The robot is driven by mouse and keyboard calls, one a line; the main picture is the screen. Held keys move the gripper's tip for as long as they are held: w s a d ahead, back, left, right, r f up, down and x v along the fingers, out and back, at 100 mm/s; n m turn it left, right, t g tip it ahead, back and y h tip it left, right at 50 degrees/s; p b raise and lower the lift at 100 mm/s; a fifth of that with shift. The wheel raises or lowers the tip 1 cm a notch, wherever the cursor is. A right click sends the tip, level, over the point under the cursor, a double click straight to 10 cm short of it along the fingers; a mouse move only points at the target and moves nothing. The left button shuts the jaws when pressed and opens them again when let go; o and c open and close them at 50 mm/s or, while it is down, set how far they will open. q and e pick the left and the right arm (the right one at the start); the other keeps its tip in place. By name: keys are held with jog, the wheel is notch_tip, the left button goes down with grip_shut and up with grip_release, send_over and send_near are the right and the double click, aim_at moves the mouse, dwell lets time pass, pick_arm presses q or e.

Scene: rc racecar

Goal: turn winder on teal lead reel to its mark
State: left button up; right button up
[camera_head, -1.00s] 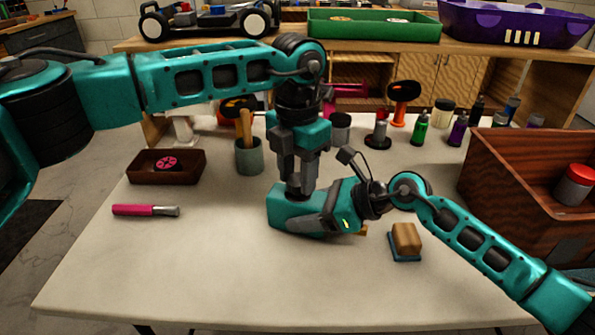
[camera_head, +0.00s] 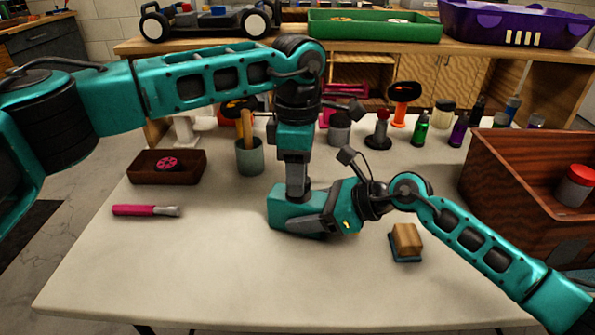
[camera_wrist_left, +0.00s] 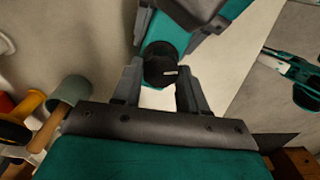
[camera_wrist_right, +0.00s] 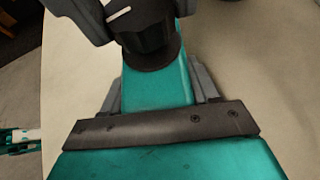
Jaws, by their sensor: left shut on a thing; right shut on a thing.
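The teal lead reel (camera_head: 283,212) stands on the table near the middle in the head view. It also shows in the right wrist view (camera_wrist_right: 158,88), between my right fingers. My right gripper (camera_head: 306,214) is shut on its body from the right side. The black round winder (camera_wrist_right: 150,42) sits on top of the reel and carries a white line. It also shows in the left wrist view (camera_wrist_left: 163,66). My left gripper (camera_head: 297,188) points straight down and is shut on the winder. I cannot see the mark on the reel.
A wooden block on a teal base (camera_head: 406,241) lies right of the reel. A pink-handled tool (camera_head: 145,210), a brown tray (camera_head: 138,168) and a cup (camera_head: 249,160) are at left. A wooden crate (camera_head: 500,165) stands at right. The front table is clear.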

pick_arm(q)
jog(key=m, duration=0.6)
jog(key=shift+w, duration=0.1)
jog(key=m, duration=0.5)
jog(key=shift+m, duration=0.4)
jog(key=m, duration=0.5)
pick_arm(e)
jog(key=shift+f, duration=0.1)
pick_arm(q)
jog(key=m, duration=0.6)
pick_arm(e)
jog(key=shift+d, duration=0.1)
jog(key=shift+f, duration=0.1)
pick_arm(q)
jog(key=o, duration=1.1)
jog(key=shift+d, duration=0.1)
notch_tip(320, 180, up, 12)
jog(key=shift+r, duration=0.1)
pick_arm(e)
jog(key=shift+s, duration=0.1)
